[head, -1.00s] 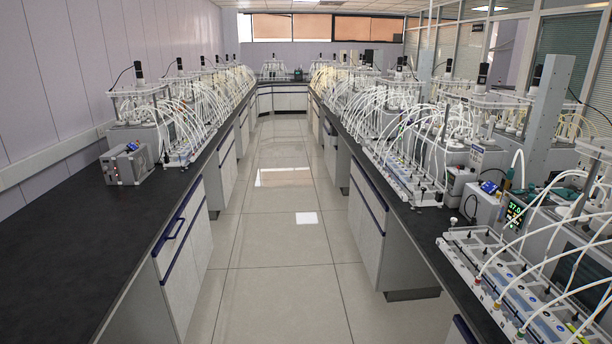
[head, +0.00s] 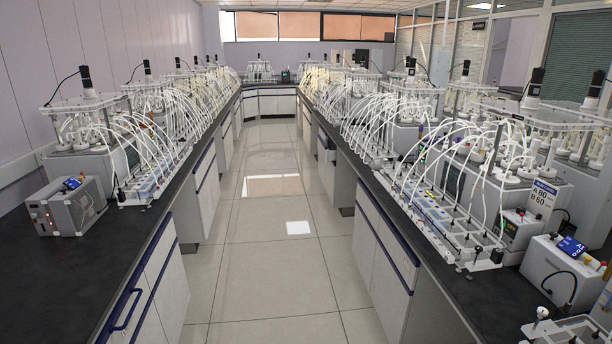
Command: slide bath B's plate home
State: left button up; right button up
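Neither of my grippers is in view. Water baths with white tops and many curved white tubes line both benches. The nearest full bath on the right (head: 515,170) has a motor on top and a tube rack (head: 440,225) in front of it. A small sign (head: 541,198) beside it reads "A 60" and "B 60". I cannot tell which bath is bath B, and no plate can be made out clearly at this distance.
A tiled aisle (head: 265,260) runs clear between the left bench (head: 100,260) and the right bench (head: 415,285). A grey box (head: 65,207) stands on the left bench. A white box (head: 560,270) and a rack corner (head: 570,330) are near at right.

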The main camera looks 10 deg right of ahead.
aim_at(529, 96)
jog(key=i+z, duration=0.3)
jog(key=i, duration=0.15)
jog(key=i+j+z, duration=0.6)
jog(key=i, duration=0.2)
jog(key=l, duration=0.1)
